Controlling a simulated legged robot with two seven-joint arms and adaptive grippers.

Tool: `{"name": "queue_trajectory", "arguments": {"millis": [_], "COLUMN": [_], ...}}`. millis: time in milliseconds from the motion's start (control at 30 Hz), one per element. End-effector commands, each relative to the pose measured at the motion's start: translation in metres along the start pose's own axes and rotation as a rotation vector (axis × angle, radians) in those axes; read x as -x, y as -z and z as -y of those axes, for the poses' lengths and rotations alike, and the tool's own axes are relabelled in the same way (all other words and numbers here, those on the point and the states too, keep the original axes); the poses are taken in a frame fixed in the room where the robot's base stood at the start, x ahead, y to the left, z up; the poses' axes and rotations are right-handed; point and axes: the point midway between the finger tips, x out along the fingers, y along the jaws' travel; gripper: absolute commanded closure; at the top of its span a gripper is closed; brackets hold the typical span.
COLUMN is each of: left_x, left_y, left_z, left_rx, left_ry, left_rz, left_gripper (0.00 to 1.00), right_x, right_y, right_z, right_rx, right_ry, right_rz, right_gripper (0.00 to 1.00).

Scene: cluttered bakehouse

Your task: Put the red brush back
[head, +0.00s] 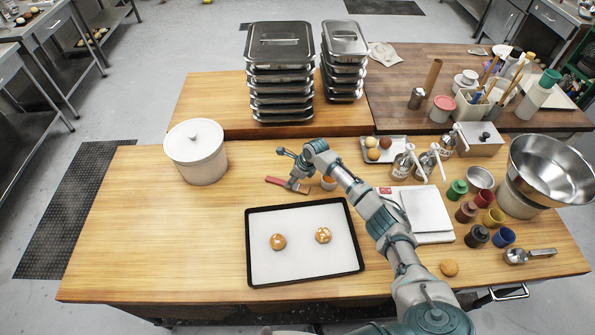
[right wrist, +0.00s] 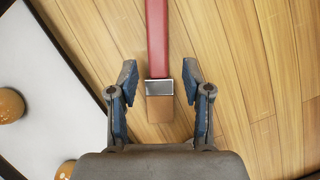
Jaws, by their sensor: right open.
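The red brush (head: 276,181) lies flat on the wooden table just beyond the baking tray, its handle toward the left and its tan bristles toward the right. My right gripper (head: 284,152) is open and empty, above the table close to the brush. In the right wrist view, the brush (right wrist: 158,38) runs up the middle of the picture, its metal ferrule and bristles between the spread fingers of the gripper (right wrist: 160,78), with gaps on both sides. A white holder (head: 476,110) with several upright utensils stands at the back right. My left gripper is not in view.
The black-rimmed baking tray (head: 250,250) with two cookies lies near the brush.

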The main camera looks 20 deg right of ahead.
Motion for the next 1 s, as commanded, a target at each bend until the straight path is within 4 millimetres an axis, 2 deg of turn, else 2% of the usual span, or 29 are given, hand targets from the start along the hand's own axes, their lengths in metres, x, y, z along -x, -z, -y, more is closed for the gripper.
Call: {"name": "queue_trajectory", "arguments": {"millis": [33, 200, 400, 600, 1000], "left_x": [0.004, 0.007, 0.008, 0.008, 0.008], "left_y": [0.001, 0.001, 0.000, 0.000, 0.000], "left_z": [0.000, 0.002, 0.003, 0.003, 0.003], "left_rx": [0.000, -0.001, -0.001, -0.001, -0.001], "left_ry": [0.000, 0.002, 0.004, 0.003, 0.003], "left_rz": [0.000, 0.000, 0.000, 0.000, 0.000], "left_gripper": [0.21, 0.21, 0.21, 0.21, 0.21], "right_x": [0.015, 0.053, 0.084, 0.095, 0.095], "right_y": [0.000, 0.000, 0.001, 0.001, 0.000], "right_z": [0.002, 0.002, 0.001, 0.001, 0.001], "right_rx": [0.000, 0.000, -0.001, -0.001, -0.001], "right_ry": [0.004, 0.003, 0.001, 0.000, 0.001], "right_rz": [0.003, 0.003, 0.002, 0.001, 0.001], "right_gripper": [0.51, 0.51, 0.51, 0.51, 0.51]}}
